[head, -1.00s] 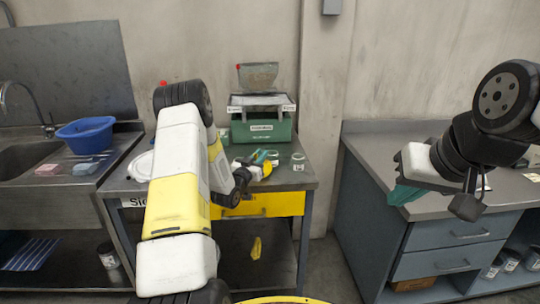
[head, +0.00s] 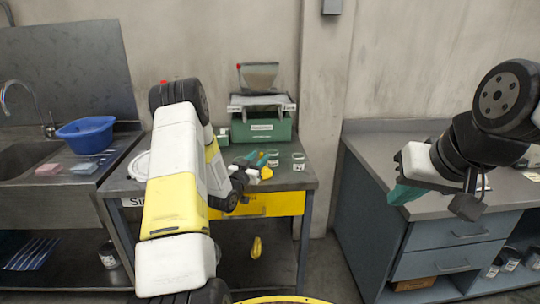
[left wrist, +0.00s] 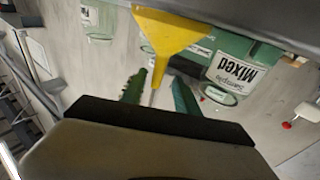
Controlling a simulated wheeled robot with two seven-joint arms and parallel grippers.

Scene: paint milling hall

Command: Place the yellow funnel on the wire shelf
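The yellow funnel (left wrist: 170,32) is in the left wrist view, its wide cone toward the top and its narrow spout pointing down between my left fingers. In the head view a small yellow part of it (head: 267,173) shows at my left gripper, over the bench. My left gripper (left wrist: 160,90) has its two green fingers apart on either side of the spout, with gaps visible. In the head view its fingers (head: 256,159) are partly hidden by my arm. My right gripper (head: 404,193) is by the right counter's front edge, its finger gap unclear. I cannot make out a wire shelf.
Glass jars (head: 298,162) stand on the bench (head: 307,182) beside the funnel, and a green machine (head: 262,128) stands behind. A blue basin (head: 87,134) is left; the right counter (head: 375,150) has bare room.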

